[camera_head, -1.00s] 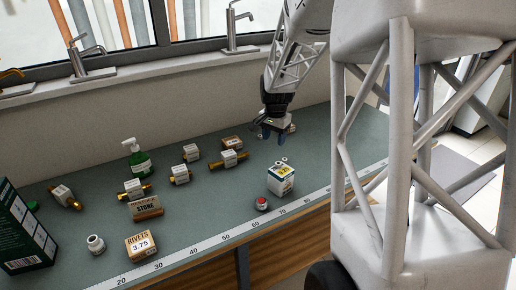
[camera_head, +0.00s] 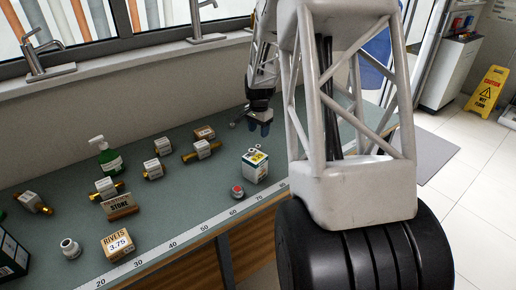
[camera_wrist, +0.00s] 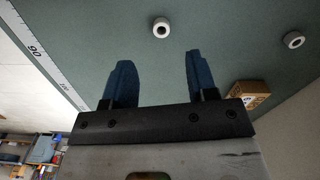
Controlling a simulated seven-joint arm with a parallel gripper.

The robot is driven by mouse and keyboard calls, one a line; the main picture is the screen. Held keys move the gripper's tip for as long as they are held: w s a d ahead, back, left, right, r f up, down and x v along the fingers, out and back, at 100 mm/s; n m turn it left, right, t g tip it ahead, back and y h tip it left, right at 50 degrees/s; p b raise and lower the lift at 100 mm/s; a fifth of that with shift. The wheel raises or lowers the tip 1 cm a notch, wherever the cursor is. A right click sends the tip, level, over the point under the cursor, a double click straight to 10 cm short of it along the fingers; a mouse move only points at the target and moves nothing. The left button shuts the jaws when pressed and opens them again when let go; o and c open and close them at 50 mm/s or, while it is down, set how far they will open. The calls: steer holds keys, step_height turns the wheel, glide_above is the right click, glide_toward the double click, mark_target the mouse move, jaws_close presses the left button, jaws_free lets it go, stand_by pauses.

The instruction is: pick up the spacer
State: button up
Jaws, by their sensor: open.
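My gripper (camera_wrist: 157,82) is open and empty, its two blue fingers apart. In the head view my gripper (camera_head: 258,128) hangs over the far right part of the bench. The wrist view shows two small pale rings with dark holes on the bench. One ring (camera_wrist: 161,27) lies beyond the fingertips, between their lines, and the other ring (camera_wrist: 294,40) lies farther right. I cannot tell for certain which is the spacer. In the head view small ring-like pieces (camera_head: 258,146) show just behind a white box, and another small grey piece (camera_head: 232,124) lies left of my gripper.
The white box (camera_head: 255,169) and a red-topped piece (camera_head: 238,191) stand near the ruler edge (camera_head: 190,236). A brown box (camera_wrist: 249,93) sits right of my fingers in the wrist view.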

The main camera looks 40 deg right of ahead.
mark_target(258, 146)
steer(key=shift+f, duration=1)
steer(key=shift+f, duration=0.15)
steer(key=shift+w+a+f, duration=0.1)
steer(key=shift+f, duration=2.35)
jaws_close()
